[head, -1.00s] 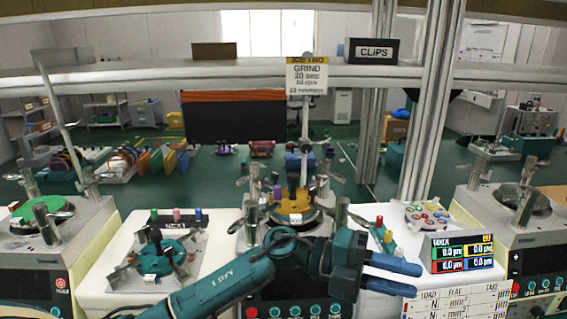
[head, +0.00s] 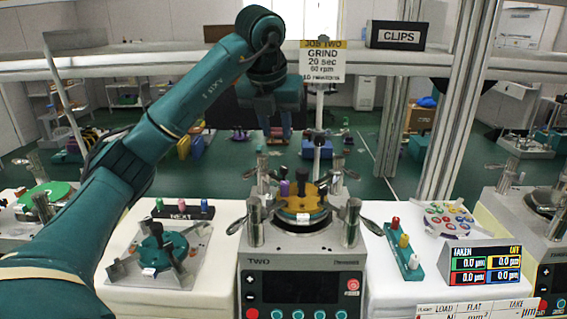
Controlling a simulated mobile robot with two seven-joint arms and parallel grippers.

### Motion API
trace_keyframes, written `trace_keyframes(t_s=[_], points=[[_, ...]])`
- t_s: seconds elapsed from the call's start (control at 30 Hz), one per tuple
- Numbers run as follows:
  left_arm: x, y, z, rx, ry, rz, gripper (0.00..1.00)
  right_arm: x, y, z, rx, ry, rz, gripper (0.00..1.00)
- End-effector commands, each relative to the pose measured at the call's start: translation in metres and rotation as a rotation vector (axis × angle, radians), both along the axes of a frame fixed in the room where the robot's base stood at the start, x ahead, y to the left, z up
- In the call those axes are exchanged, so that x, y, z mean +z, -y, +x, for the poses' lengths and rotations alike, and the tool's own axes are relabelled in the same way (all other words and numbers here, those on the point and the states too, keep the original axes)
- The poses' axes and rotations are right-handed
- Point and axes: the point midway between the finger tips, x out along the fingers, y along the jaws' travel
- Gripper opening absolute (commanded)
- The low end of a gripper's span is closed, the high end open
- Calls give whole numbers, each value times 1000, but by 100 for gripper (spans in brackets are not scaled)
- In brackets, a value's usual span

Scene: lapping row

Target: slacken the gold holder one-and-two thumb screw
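The gold holder (head: 311,196) sits on the plate of the lapping machine marked TWO (head: 264,261), at the middle of the head view. Several small upright posts or screws stand on it, among them a purple one (head: 284,188) and a dark one (head: 301,180). I cannot tell which one is the one-and-two thumb screw. My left gripper (head: 276,130) hangs fingers-down, above and beyond the holder in the picture. My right gripper is not in view.
Steel posts with side levers (head: 352,222) flank the holder. A teal holder (head: 160,252) lies on the left stand. A teal rack with coloured pegs (head: 404,250) and a readout box (head: 484,264) stand right.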

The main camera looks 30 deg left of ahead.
Motion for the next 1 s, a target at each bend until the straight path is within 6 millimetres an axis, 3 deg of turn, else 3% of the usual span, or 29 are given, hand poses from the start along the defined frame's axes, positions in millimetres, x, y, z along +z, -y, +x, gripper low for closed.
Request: trace_keyframes(t_s=[0.03, 0.3, 0.5, 0.7, 1.0], points=[[-13, 0, 3, 0, -7, -3, 28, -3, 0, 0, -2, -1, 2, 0], [-63, -7, 24, -3, -7, -2, 28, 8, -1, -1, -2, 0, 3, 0], [-90, -10, 36, -4, -3, -3, 28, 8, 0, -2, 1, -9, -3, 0], [-102, -11, 40, -5, -2, -3, 28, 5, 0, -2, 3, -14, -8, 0], [-103, -11, 40, -5, -1, -3, 25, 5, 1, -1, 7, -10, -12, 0]])
